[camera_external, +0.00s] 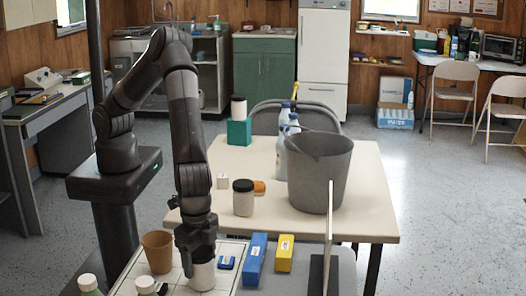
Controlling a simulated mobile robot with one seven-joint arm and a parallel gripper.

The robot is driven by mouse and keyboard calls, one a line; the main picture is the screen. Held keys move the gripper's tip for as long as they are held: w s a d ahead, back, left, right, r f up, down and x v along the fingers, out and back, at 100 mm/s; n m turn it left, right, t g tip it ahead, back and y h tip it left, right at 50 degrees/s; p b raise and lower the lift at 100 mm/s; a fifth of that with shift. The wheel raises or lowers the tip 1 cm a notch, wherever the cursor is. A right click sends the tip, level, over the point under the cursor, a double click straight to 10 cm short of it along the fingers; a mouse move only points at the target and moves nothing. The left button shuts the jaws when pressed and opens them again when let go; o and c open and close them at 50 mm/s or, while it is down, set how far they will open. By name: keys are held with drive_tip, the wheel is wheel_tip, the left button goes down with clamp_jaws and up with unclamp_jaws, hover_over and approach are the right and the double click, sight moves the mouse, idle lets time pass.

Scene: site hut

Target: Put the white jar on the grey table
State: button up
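A white jar-like cylinder (203,277) stands at the front, directly under my gripper (198,256), on a white gridded mat (229,247). My gripper points down at it and covers its top. A dark finger shows at its left side, but I cannot tell whether the fingers are closed on it. The mat lies on a grey table (343,268) at the bottom of the view. Two other white jars with dark lids show: one (243,203) on the cream table (375,215), one (238,110) on a teal block (239,132).
A brown cup (157,252), blue box (255,260), yellow box (284,253) and small blue block (226,263) surround my gripper. An upright white panel (328,238) stands right. A grey bucket (319,175) and bottles (282,155) stand on the cream table.

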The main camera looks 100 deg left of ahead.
drive_tip(key=shift+o, duration=0.8)
wheel_tip(320, 180, up, 12)
drive_tip(key=a+r+n+t, duration=0.1)
drive_tip(key=a+r, duration=0.4)
drive_tip(key=a, duration=0.4)
drive_tip(key=s+a+r+t, duration=0.1)
drive_tip(key=a+r, duration=0.5)
drive_tip(key=a, duration=0.3)
drive_tip(key=a+r+n+t, duration=0.1)
drive_tip(key=a+r, duration=0.4)
drive_tip(key=a, duration=0.4)
drive_tip(key=s+a+r+n+t, duration=0.2)
drive_tip(key=s+a, duration=1.5)
drive_tip(key=a, duration=0.3)
drive_tip(key=shift+t, duration=0.3)
